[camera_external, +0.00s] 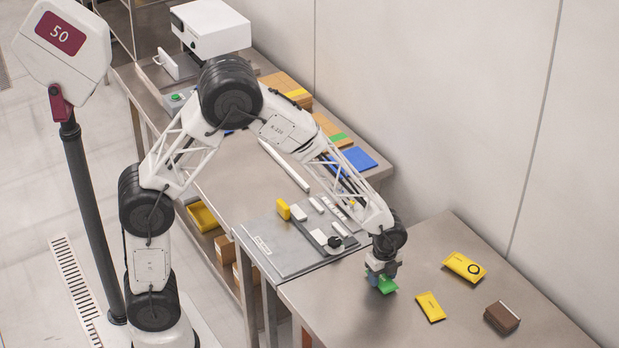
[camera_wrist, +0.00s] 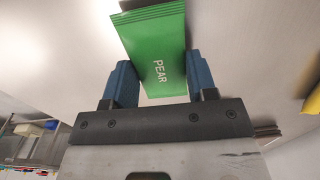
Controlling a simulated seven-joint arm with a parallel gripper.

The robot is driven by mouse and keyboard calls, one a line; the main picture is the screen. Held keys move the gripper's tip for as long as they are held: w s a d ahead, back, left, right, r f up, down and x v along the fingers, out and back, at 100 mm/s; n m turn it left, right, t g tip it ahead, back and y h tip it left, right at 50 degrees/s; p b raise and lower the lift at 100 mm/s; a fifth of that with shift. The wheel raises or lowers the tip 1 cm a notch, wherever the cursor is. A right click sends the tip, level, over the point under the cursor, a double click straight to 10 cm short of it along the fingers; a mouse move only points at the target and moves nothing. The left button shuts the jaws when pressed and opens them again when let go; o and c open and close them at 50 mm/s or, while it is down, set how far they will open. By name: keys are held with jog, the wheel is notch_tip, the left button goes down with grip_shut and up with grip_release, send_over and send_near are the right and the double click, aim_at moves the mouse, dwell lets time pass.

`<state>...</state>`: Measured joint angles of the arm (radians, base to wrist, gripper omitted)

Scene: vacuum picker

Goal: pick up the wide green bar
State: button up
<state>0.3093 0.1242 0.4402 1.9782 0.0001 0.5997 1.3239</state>
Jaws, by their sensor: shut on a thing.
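The wide green bar is a flat green packet (camera_wrist: 157,40) with the word PEAR on it, and it fills the space between my two blue fingers in the wrist view. My gripper (camera_wrist: 161,78) is shut on it from both sides. In the external view my gripper (camera_external: 381,268) points down over the left part of the near right table, with the green packet (camera_external: 387,286) at its tips. The fingers partly cover the packet there. I cannot tell whether it touches the table or hangs just above it.
Two yellow packets (camera_external: 464,266) (camera_external: 431,306) and a brown block (camera_external: 502,317) lie to the right on the steel table (camera_external: 345,310). A grey board (camera_external: 265,245) with small white pieces and a yellow block (camera_external: 283,209) is on the left. A wall stands behind.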

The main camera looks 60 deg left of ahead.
jog(key=shift+r, duration=0.4)
notch_tip(320, 180, up, 2)
jog(key=shift+r, duration=0.1)
jog(key=s+a, duration=0.1)
jog(key=s, duration=0.4)
jog(key=s+a+r, duration=0.1)
jog(key=s+a, duration=0.1)
jog(key=s, duration=0.3)
jog(key=s+a, duration=0.1)
jog(key=s, duration=0.4)
jog(key=shift+s+a+r, duration=0.15)
jog(key=shift+a, duration=0.25)
